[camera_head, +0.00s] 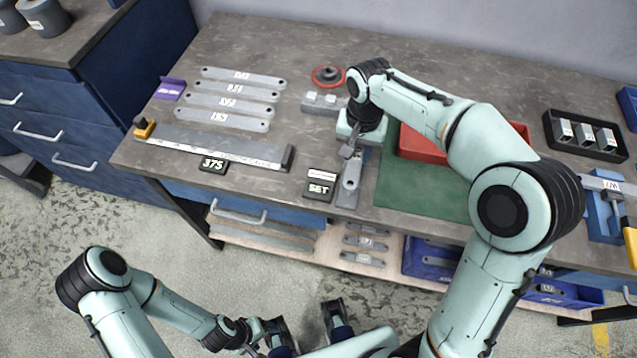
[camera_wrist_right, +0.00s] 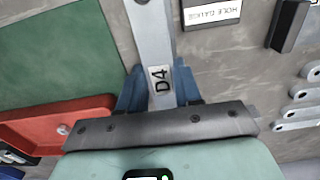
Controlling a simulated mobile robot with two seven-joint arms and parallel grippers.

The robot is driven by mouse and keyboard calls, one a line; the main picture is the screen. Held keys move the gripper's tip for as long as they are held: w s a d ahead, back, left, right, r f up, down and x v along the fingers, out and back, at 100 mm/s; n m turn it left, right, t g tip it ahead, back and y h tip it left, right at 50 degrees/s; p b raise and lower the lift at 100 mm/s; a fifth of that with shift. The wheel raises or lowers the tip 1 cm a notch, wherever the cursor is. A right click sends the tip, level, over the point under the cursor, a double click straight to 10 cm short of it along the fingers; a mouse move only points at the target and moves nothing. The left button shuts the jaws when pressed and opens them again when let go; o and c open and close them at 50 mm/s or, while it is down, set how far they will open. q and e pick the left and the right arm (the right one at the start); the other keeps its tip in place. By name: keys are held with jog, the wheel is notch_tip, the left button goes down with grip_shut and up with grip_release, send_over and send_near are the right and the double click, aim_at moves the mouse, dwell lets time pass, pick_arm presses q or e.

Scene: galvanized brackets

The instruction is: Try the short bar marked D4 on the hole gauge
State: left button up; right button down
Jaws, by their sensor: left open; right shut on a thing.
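The short bar marked D4 (camera_wrist_right: 163,50) is a flat grey metal strip. Its label is readable close to the fingers in the right wrist view. My right gripper (camera_wrist_right: 160,88) is shut on it, with blue fingers on either side. In the head view the bar (camera_head: 348,188) points from my right gripper (camera_head: 357,150) to the bench's front edge, with a hole near its end. A HOLE GAUGE label (camera_wrist_right: 212,12) lies beside the bar; I cannot tell whether the bar touches the gauge. My left gripper (camera_head: 307,322) is open and empty, low in front of the bench.
Several long bars (camera_head: 235,85) lie at the back left, behind a ruler fixture (camera_head: 215,145) with a 375 display (camera_head: 212,165). A green mat (camera_head: 410,185), red tray (camera_head: 415,150) and black tray (camera_head: 585,140) are to the right.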

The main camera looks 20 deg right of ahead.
aim_at(356, 156)
jog(key=shift+r, duration=0.45)
jog(key=shift+f, duration=0.6)
dwell(0.4)
jog(key=shift+f+b, duration=0.9)
jog(key=shift+f, duration=0.55)
dwell(1.9)
jog(key=c, duration=0.7)
grip_release()
